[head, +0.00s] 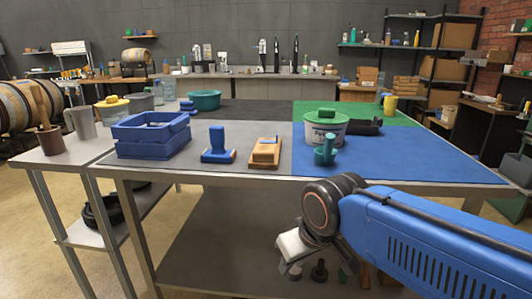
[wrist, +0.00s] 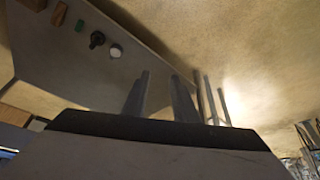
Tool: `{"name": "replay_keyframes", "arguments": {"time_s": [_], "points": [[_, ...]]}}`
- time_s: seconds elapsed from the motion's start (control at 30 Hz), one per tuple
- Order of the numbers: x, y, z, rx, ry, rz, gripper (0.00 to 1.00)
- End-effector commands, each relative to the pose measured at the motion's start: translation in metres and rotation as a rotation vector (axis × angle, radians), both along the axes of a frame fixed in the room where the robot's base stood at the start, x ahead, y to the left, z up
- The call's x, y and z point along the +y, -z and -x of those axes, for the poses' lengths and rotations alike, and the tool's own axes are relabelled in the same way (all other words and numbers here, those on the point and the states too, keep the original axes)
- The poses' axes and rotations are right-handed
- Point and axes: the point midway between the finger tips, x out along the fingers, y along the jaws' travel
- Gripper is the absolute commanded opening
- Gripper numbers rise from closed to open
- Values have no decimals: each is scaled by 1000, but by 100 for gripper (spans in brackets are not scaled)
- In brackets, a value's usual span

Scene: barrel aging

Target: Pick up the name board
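I cannot pick out a name board for certain in either view. A wooden block with an orange-brown top (head: 265,152) lies on the grey part of the table, and I cannot tell whether it is the board. Small wooden pieces (head: 366,275) lie on the lower shelf, partly behind my arm. My gripper (wrist: 161,76) shows two grey fingers apart with nothing between them in the wrist view. It hangs in front of the table, below the tabletop's level.
The table (head: 240,178) holds a blue crate (head: 150,138), a blue stamp-like tool (head: 218,147), a white tub with a green lid (head: 326,131) and a teal mortar-like cup (head: 325,155). A black knob (head: 319,270) is on the lower shelf. The blue mat's right part (head: 430,155) is clear.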

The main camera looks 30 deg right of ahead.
Motion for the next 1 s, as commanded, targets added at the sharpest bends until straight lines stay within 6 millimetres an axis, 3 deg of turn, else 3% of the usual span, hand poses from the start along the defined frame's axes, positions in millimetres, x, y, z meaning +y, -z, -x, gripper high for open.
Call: {"name": "replay_keyframes", "arguments": {"time_s": [0.03,0.2,0.3,0.7,1.0], "points": [[-1,-6,-5,1,7,0,38],[-8,-51,-40,9,66,-2,79],[-15,-87,-70,14,119,-3,96],[-50,-209,-193,26,350,-5,96],[-80,-274,-277,24,522,-6,96]]}}
